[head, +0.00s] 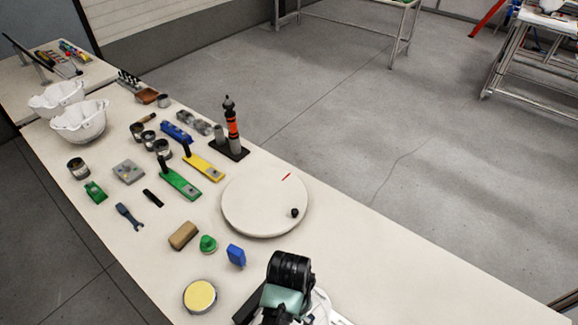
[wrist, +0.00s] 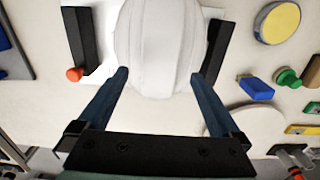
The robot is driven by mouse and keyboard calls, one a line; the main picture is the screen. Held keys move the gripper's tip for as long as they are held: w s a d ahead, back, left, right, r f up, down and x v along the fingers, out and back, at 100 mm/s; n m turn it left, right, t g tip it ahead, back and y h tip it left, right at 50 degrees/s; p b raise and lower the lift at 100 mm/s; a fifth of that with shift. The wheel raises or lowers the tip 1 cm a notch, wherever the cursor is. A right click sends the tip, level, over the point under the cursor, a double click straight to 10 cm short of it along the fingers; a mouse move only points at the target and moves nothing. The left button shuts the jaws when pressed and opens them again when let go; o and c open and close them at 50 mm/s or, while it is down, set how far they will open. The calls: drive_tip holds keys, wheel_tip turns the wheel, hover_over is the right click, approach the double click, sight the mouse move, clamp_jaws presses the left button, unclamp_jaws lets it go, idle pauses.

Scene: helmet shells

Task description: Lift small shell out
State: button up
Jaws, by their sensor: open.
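A smooth white shell (wrist: 160,38) fills the top middle of the wrist view, its far end cut off by the frame. It sits between two black bars, the left one (wrist: 82,38) on a white plate. My gripper (wrist: 160,75) is open, with one blue-grey finger at each side of the shell's near end. I cannot tell whether the fingers touch it. In the head view my gripper (head: 290,300) is at the bottom, and mostly hides the shell; a white edge (head: 321,303) shows to its right.
Two white helmet shells (head: 78,122) stand at the far left of the table. A red knob (wrist: 74,74) is beside the left bar. A round white disc (head: 255,205), a yellow-topped round tin (head: 200,296) and a blue block (head: 236,255) lie near. The table's right front is bare.

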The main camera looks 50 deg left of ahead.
drive_tip(key=shift+s+f, duration=0.1)
drive_tip(key=shift+f, duration=1.5)
clamp_jaws()
